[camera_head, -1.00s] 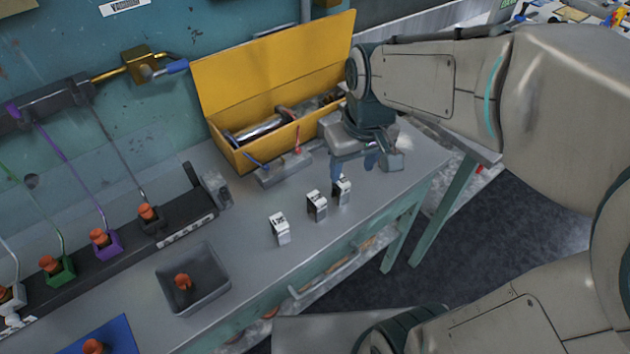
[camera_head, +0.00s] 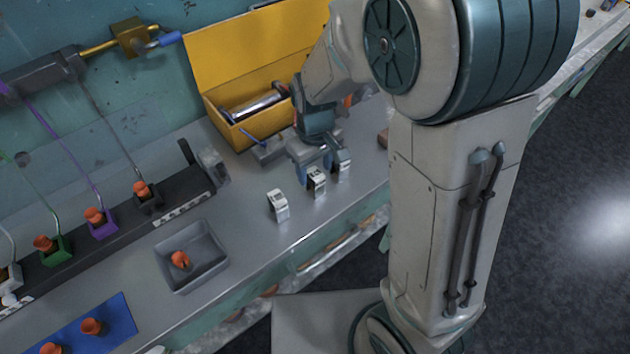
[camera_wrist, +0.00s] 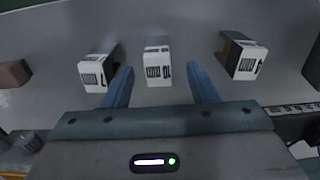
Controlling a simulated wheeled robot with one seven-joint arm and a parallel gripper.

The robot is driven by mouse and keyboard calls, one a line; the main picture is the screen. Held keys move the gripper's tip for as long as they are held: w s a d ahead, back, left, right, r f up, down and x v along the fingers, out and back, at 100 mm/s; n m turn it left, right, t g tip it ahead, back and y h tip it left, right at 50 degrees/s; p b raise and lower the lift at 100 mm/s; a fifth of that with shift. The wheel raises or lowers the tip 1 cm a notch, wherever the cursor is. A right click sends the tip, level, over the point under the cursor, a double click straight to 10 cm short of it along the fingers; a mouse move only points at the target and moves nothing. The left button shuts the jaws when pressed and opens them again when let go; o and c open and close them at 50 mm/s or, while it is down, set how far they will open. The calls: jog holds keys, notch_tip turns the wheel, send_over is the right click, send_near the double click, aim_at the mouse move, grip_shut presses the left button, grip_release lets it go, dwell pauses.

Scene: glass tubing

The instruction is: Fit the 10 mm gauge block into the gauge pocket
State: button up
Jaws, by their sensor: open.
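Three small gauge blocks with white printed faces stand in a row on the grey bench: a left one (camera_head: 278,204), a middle one (camera_head: 316,181) and a right one (camera_head: 342,164). The print is too small to tell which is 10 mm. My gripper (camera_head: 326,172) is open and low over the row. In the wrist view its blue fingers (camera_wrist: 160,88) point towards the middle block (camera_wrist: 157,65), one to each side of it. Another block (camera_wrist: 98,72) stands close outside the left finger, and the third (camera_wrist: 243,58) is farther off to the right. I cannot make out the gauge pocket.
A yellow open box (camera_head: 250,75) stands behind the row, with a low grey fixture (camera_head: 268,153) in front of it. A grey tray (camera_head: 218,262) with an orange-topped part and a blue mat (camera_head: 118,318) lie left. A dark rail (camera_head: 180,200) runs along the wall.

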aim_at(315, 174)
jog(key=shift+w+f+p, duration=0.2)
jog(key=shift+f+p, duration=0.2)
jog(key=shift+f, duration=2.3)
jog(key=c, duration=1.1)
